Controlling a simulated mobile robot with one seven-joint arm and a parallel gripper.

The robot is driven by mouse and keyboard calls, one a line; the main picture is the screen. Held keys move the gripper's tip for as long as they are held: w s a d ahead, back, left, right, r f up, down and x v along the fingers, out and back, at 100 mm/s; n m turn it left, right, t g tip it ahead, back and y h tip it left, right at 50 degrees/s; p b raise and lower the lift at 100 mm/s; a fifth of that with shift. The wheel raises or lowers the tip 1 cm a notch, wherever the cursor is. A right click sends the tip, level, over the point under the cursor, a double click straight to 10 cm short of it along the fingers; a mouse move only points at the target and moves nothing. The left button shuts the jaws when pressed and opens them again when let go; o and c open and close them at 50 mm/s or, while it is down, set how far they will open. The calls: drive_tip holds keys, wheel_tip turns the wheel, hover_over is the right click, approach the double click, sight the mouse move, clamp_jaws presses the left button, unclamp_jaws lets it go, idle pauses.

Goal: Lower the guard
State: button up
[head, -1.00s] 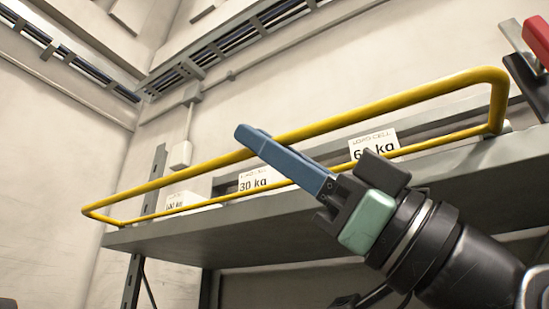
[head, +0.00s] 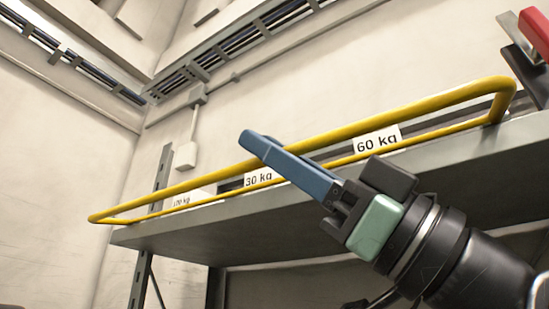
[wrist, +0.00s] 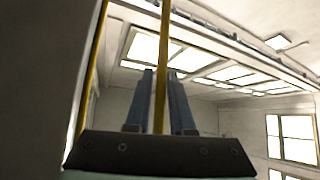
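The guard is a long yellow rail loop (head: 420,99) along the front of a grey shelf. Its upper bar stands out over its lower bar, and the loop is tilted. My gripper (head: 258,143) reaches up from the lower right with its blue fingers across the upper bar, left of the middle. In the wrist view the yellow bar (wrist: 164,28) runs between the two blue fingers (wrist: 161,82), which are closed in on it. The exact contact is partly hidden by the fingers.
The grey shelf (head: 300,218) lies below the guard. Labels reading 30 kg (head: 258,179) and 60 kg (head: 377,140) show behind the rail. A red-handled part (head: 536,32) stands at the upper right. A wall box (head: 187,156) with conduit is behind. Open space lies left of my gripper.

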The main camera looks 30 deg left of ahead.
drive_tip(key=shift+o, duration=1.4)
drive_tip(key=b+v, duration=0.3)
drive_tip(key=v, duration=1)
